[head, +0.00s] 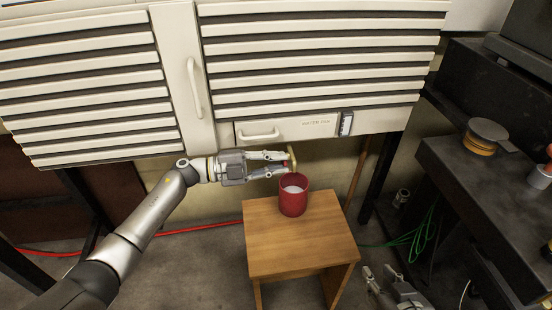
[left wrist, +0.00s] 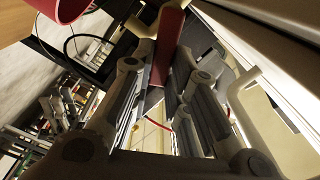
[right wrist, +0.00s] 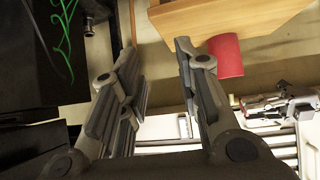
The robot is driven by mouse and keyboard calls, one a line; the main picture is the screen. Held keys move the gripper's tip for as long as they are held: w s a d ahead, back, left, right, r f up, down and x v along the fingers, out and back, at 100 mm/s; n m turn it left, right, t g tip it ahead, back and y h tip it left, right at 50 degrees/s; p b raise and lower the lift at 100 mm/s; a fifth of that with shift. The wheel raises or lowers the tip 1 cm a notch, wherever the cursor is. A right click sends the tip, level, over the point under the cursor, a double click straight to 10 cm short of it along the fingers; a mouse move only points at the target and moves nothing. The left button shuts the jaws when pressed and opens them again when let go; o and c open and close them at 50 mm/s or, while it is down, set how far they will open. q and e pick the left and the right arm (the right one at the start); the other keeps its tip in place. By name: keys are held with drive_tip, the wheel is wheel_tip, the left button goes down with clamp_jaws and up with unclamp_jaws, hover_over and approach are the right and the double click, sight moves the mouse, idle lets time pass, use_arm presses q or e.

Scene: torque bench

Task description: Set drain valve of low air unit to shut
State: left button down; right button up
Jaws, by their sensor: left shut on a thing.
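The cream louvred unit (head: 320,65) hangs across the top of the head view. A brass-coloured drain valve (head: 292,157) shows under its lower edge. My left gripper (head: 280,163) reaches it from the left and is shut on its red handle, mostly hidden by the fingers in the head view. In the left wrist view the red handle (left wrist: 166,45) lies between the fingers. Whether the valve is open or shut cannot be told. My right gripper (right wrist: 155,65) is open and empty, low at the right in the head view (head: 378,275).
A red cup (head: 293,203) with whitish contents stands on a wooden stool (head: 300,245) just below the valve. A "WATER PAN" drawer (head: 290,128) is above. A dark bench (head: 500,180) stands at right. Red and green hoses lie on the floor.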

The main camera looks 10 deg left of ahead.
use_arm(q)
drive_tip(key=shift+w+r+n+p, duration=0.25)
drive_tip(key=shift+n+p, duration=0.55)
drive_tip(key=shift+p, duration=0.35)
use_arm(e)
drive_tip(key=s+d+f+g, duration=0.2)
drive_tip(key=s+g, duration=0.1)
drive_tip(key=s, duration=0.3)
drive_tip(key=s+d+f+g+h, duration=0.1)
drive_tip(key=s+f+g, duration=0.2)
drive_tip(key=s, duration=0.2)
drive_tip(key=shift+s+d+g+h, duration=0.3)
drive_tip(key=shift+s+d+g, duration=0.05)
drive_tip(key=shift+d+g, duration=0.05)
use_arm(q)
drive_tip(key=c, duration=1.4)
unclamp_jaws()
drive_tip(key=shift+a, duration=0.1)
drive_tip(key=v, duration=1.2)
